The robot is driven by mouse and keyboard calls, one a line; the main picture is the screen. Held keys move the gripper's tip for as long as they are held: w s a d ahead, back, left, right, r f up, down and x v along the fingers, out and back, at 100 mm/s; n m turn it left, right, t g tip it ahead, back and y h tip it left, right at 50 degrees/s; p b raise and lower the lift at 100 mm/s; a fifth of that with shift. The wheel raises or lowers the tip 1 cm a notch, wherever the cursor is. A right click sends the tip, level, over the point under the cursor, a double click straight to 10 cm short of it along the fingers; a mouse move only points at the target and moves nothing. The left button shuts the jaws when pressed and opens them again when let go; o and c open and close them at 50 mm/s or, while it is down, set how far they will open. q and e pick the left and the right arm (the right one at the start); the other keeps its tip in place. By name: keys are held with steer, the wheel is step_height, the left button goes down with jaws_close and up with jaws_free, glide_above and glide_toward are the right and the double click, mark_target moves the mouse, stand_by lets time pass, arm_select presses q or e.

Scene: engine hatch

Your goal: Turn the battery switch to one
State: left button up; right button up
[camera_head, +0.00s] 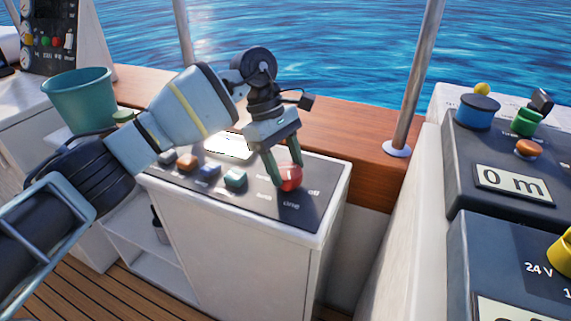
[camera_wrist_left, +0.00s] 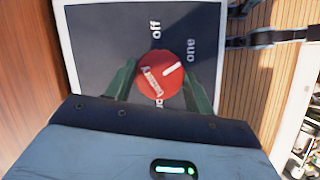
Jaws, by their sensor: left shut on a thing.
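The battery switch is a red round knob (camera_head: 291,180) on the dark top panel of a white cabinet. My left gripper (camera_head: 285,174) reaches down from above and is shut on this knob. In the left wrist view the knob (camera_wrist_left: 160,73) sits between the two green fingers (camera_wrist_left: 160,86). A white line on the knob points right and slightly up, roughly toward the word "one" (camera_wrist_left: 191,50). The word "off" (camera_wrist_left: 156,30) is above the knob. A third label below is partly hidden. My right gripper is not in view.
A green bucket (camera_head: 80,98) is at the left. A metal post (camera_head: 415,80) rises behind, and dark consoles (camera_head: 500,150) stand at the right.

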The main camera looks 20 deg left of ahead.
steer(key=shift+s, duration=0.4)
arm_select(q)
steer(key=o, duration=1)
steer(key=shift+r, duration=0.1)
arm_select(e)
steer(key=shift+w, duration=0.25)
arm_select(q)
steer(key=shift+a+r, duration=0.15)
steer(key=shift+r, duration=0.15)
steer(key=p+v, duration=0.1)
steer(key=v, duration=0.6)
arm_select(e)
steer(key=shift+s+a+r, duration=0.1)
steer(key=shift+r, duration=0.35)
